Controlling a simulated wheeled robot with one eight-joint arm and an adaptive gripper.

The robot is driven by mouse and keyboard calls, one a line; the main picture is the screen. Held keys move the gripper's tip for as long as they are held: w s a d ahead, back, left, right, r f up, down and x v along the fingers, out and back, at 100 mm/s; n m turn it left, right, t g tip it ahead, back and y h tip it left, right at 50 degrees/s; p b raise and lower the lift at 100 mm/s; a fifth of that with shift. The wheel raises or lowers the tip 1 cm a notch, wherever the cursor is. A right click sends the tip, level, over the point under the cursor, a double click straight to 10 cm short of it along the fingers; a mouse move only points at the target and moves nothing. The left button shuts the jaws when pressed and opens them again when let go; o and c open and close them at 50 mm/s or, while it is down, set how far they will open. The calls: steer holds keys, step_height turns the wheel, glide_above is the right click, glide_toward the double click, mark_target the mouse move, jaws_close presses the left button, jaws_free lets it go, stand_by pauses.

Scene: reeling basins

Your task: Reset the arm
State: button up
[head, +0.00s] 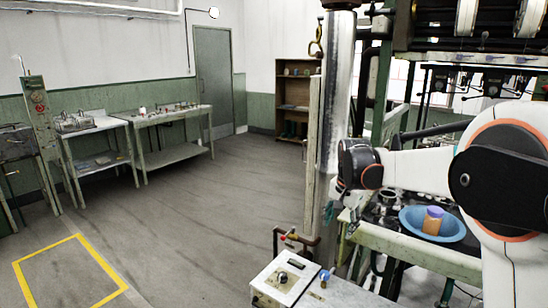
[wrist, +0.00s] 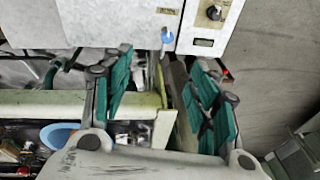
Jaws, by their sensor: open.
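My white arm with orange rings and black joint covers reaches in from the right of the head view. It stretches left across the front of the machine frame, and its dark wrist sits beside a pale upright post. My gripper (head: 333,208) hangs below that wrist, small and partly lost against the post. In the wrist view my gripper (wrist: 163,95) shows two green-padded fingers spread wide apart. Nothing is held between them; a pale bench edge and a gap show behind.
A white control box (head: 283,279) with a knob stands below the gripper; it also shows in the wrist view (wrist: 212,35). A blue basin (head: 408,218) holding an orange and purple jar (head: 433,220) sits under the arm. The floor (head: 220,210) to the left is open.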

steer(key=s+r+n+t, duration=0.15)
steer(key=s+r, duration=0.25)
steer(key=s, duration=0.5)
steer(key=s+r+n+t, duration=0.1)
steer(key=s+r+n, duration=0.25)
steer(key=s, duration=0.55)
steer(key=s+f+n+t, duration=0.1)
steer(key=s+f, duration=0.1)
steer(key=s, duration=0.7)
steer(key=s+f+n+t, duration=0.1)
steer(key=s+f+n, duration=0.1)
steer(key=s, duration=0.7)
steer(key=shift+f+n, duration=0.3)
steer(key=shift+f, duration=0.35)
